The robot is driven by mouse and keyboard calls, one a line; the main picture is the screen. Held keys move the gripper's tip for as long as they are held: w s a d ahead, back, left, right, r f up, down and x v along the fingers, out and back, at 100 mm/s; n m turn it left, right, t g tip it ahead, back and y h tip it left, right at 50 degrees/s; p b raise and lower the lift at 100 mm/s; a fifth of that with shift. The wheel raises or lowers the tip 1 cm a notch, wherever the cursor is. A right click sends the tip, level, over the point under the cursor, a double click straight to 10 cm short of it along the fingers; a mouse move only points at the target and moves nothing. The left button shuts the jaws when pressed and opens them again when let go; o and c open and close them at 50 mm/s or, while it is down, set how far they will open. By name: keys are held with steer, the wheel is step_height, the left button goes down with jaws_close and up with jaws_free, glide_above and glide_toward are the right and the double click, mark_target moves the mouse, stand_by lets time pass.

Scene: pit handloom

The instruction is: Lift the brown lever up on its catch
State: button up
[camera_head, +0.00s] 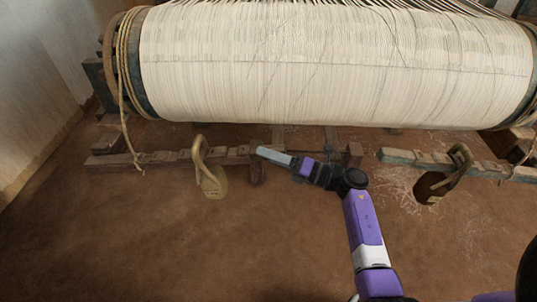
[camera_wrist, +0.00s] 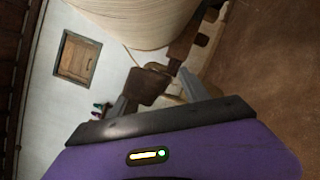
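The brown lever (camera_head: 170,157) is a notched wooden beam lying low in front of the cloth roll at the left. A brass weight (camera_head: 211,182) hangs on it by a loop. My gripper (camera_head: 261,152) is at the lever's right-hand end. In the wrist view my gripper (camera_wrist: 160,97) has its fingers spread, with the lever's brown block-like end (camera_wrist: 146,86) showing between or just beyond them. I cannot tell whether a finger touches it. The catch cannot be made out clearly.
A large roll of pale warp (camera_head: 330,65) spans the space above the lever. A grey-green notched lever (camera_head: 425,160) with a dark weight (camera_head: 433,187) lies at the right. A rope (camera_head: 124,110) hangs at the left. The earth floor (camera_head: 130,240) in front is clear.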

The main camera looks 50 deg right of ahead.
steer(key=v, duration=0.7)
steer(key=shift+s+d+p, duration=0.2)
steer(key=shift+s+p, duration=0.1)
steer(key=shift+s, duration=0.05)
steer(key=shift+c, duration=0.2)
